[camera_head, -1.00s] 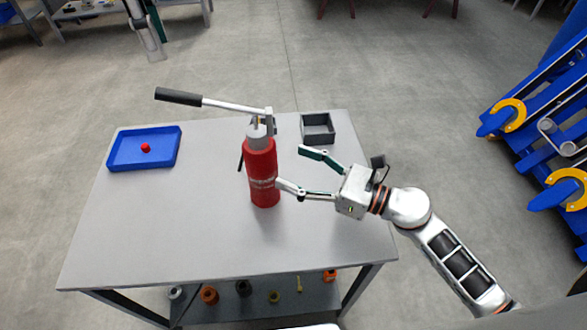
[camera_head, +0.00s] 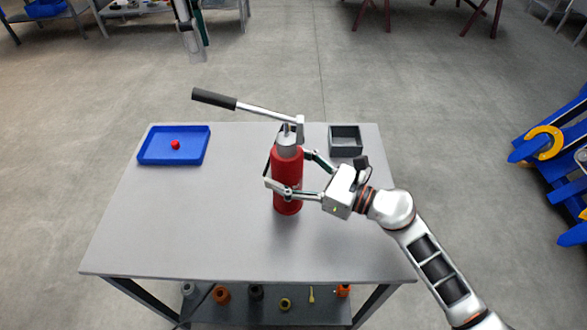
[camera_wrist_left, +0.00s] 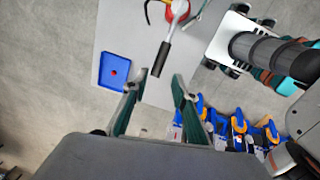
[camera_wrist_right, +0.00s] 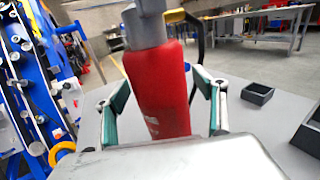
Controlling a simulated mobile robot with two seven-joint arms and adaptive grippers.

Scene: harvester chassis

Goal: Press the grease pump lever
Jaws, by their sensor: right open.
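The grease pump is a red cylinder (camera_head: 287,182) with a grey top, standing upright on the table. Its lever (camera_head: 240,105) rises to the left from the top and ends in a black grip. In the left wrist view the black grip (camera_wrist_left: 161,58) lies beyond and between my left fingertips (camera_wrist_left: 156,83), which are spread and empty. My left gripper is only partly seen at the top of the head view (camera_head: 193,42), apart from the lever. My right gripper (camera_head: 290,170) is open, with its fingers on either side of the red body; contact is unclear. The right wrist view shows the body (camera_wrist_right: 158,90) between them.
A grey table (camera_head: 200,235) carries a blue tray (camera_head: 150,158) with a small red piece (camera_head: 175,145) at left and a dark grey box (camera_head: 345,141) at back right. Several small parts lie on the lower shelf. Blue machinery (camera_head: 550,140) stands at far right.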

